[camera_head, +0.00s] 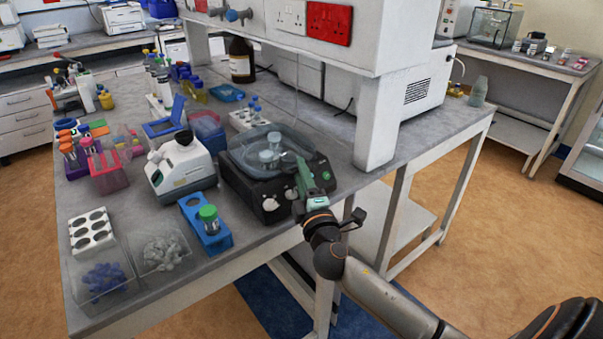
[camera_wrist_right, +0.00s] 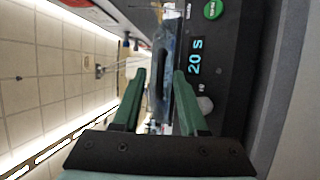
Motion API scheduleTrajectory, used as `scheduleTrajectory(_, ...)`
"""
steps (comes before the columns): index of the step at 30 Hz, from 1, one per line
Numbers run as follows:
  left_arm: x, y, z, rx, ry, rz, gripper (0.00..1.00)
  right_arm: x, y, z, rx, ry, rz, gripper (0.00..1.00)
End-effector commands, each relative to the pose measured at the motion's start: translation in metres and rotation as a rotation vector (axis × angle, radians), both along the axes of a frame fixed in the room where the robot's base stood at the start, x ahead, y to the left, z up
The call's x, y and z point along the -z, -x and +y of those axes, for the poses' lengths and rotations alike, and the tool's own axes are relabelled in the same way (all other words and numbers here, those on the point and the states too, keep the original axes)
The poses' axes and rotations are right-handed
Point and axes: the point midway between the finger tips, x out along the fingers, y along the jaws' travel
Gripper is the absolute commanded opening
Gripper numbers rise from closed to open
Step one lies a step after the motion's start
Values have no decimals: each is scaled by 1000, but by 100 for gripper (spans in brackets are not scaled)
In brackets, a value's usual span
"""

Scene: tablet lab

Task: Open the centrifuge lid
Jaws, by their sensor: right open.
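The centrifuge (camera_head: 247,187) is a dark box with pale knobs on its front, standing near the bench's front edge. Its clear, bluish lid (camera_head: 240,155) appears to lie down over the top, with pale round shapes showing through. My right gripper (camera_head: 312,176) is at the centrifuge's right front corner, its green fingers apart. In the right wrist view, the open fingers (camera_wrist_right: 159,76) point along the dark panel, which has a "20 s" display (camera_wrist_right: 195,57) and a green button (camera_wrist_right: 212,9). A bluish edge, probably the lid's, shows between the fingertips; contact is unclear.
A white bench device (camera_head: 180,168) and a blue rack (camera_head: 207,228) with a green-capped tube stand left of the centrifuge. A white shelf post (camera_head: 377,120) rises behind it to the right.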

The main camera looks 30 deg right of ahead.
Motion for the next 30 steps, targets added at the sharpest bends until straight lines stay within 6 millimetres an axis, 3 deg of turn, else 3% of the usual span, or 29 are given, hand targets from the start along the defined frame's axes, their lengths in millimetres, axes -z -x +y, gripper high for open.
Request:
scheduleTrajectory(8, -1, 0, -2, 0, 3, 0, 50, 0, -1, 0, 0, 0, 1, 41)
scheduleTrajectory(19, -1, 0, -2, 1, 3, 1, 50, 0, -1, 0, 0, 0, 1, 0)
scheduleTrajectory(30, -1, 0, -2, 2, 4, 0, 50, 1, -1, 0, 0, 0, 1, 0)
